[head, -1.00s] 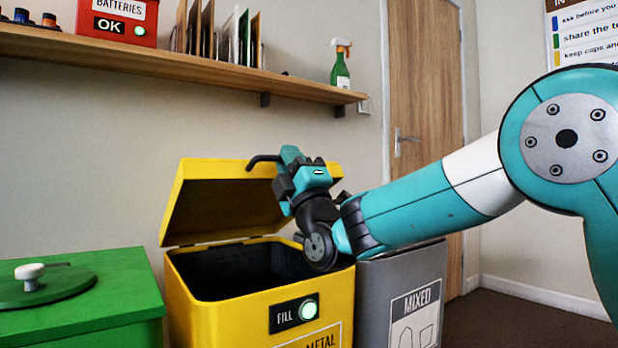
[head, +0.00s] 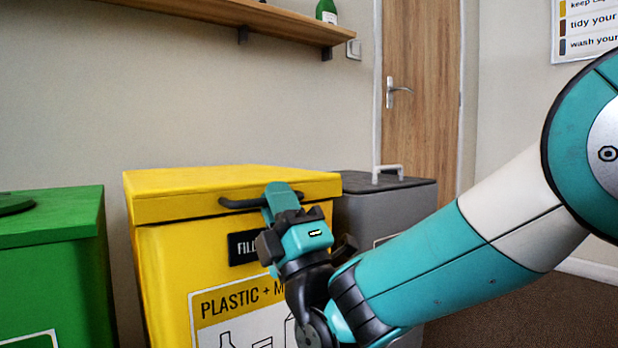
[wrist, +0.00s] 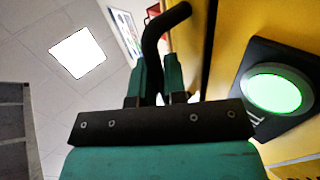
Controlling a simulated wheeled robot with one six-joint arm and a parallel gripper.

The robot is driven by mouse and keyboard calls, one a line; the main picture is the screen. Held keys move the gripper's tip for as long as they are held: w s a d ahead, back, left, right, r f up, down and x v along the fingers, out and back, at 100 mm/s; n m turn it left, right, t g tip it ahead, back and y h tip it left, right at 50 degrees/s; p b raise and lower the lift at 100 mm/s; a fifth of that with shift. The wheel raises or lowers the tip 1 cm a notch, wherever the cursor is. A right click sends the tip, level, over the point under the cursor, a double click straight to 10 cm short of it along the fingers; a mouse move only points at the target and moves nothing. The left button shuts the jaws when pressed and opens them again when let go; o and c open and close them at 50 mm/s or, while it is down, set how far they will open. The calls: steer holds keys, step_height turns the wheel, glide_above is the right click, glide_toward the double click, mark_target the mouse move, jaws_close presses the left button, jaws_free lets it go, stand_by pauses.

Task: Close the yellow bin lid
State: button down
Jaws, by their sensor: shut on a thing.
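The yellow bin (head: 165,262) stands in the middle of the head view, with a "PLASTIC + M..." label on its front. Its yellow lid (head: 225,182) lies flat on top, with only a thin seam showing below its front edge. A dark handle (head: 236,203) sticks out from the front of the lid. My gripper (head: 283,203) is at the front of the bin, shut on the handle. In the wrist view the dark handle (wrist: 152,45) runs between my gripper's teal fingers (wrist: 155,82). The fingers hide part of the handle.
A green bin (head: 60,235) stands to the left and a grey bin (head: 400,200) with a pale handle to the right. A wooden shelf (head: 210,12) is above on the wall. A lit green button (wrist: 275,92) is close beside my gripper.

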steer(key=shift+a+f, duration=0.1)
steer(key=shift+f, duration=0.7)
steer(key=c, duration=1.2)
jaws_free()
